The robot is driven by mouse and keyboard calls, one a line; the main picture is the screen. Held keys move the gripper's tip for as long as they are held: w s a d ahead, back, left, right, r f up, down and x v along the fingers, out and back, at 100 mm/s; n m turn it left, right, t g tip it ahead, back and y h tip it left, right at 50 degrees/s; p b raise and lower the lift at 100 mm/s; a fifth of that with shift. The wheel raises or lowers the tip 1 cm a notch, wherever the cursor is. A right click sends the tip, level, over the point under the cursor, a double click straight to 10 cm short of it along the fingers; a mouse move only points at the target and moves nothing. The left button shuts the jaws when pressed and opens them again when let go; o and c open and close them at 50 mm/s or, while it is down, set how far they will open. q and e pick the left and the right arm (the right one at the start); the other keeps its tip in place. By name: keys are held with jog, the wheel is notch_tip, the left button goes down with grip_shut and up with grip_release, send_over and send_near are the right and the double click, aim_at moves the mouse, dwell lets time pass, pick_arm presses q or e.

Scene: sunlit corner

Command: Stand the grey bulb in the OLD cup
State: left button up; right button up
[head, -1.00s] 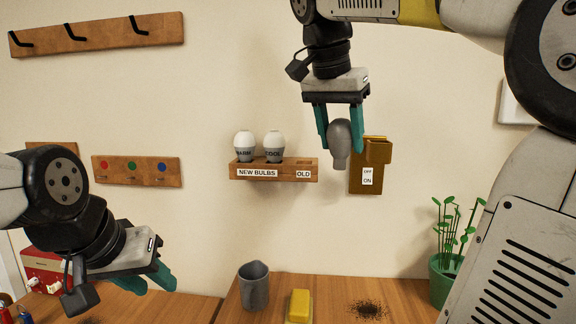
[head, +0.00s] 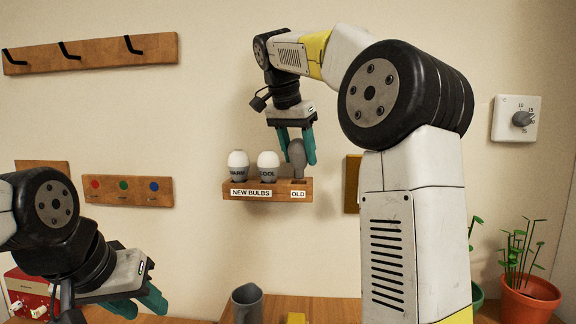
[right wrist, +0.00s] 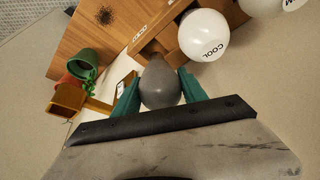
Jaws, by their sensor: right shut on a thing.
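The grey bulb (head: 297,156) is between the teal fingers of my right gripper (head: 296,150), which is shut on it. It hangs upright with its narrow end down, directly over the OLD end of the wooden bulb shelf (head: 267,190). The bulb (right wrist: 161,84) also shows between the fingers in the right wrist view. The OLD cup's opening is largely hidden by the bulb; its OLD label (head: 298,194) shows on the front. I cannot tell whether the bulb's base is inside the cup. My left gripper (head: 138,300) is low at the left, open and empty.
The WARM bulb (head: 238,166) and COOL bulb (head: 268,165) stand in the shelf left of OLD, close to my right gripper. A grey mug (head: 247,303) stands on the table below.

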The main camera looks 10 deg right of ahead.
aim_at(300, 169)
jog(key=shift+s+f, duration=0.15)
jog(key=shift+f, duration=1.2)
jog(key=shift+f, duration=0.15)
jog(key=o, duration=1.1)
jog(key=v, duration=1.2)
jog(key=s+f+n+t+y, duration=0.1)
jog(key=s+f+n, duration=0.2)
jog(key=s+f, duration=0.4)
jog(key=s+f+n+t+y, duration=0.1)
jog(key=s+f+n+y, duration=0.1)
jog(key=s+f, duration=0.5)
jog(key=s+d+f+n+t+y, duration=0.1)
jog(key=s+f+n, duration=0.3)
jog(key=f, duration=0.9)
jog(key=shift+s+f+n+y, duration=0.2)
jog(key=shift+s+y, duration=0.15)
jog(key=shift+s, duration=0.45)
jog(key=shift+s+f+n+y, duration=0.2)
jog(key=shift+s+y, duration=0.15)
jog(key=shift+s, duration=0.45)
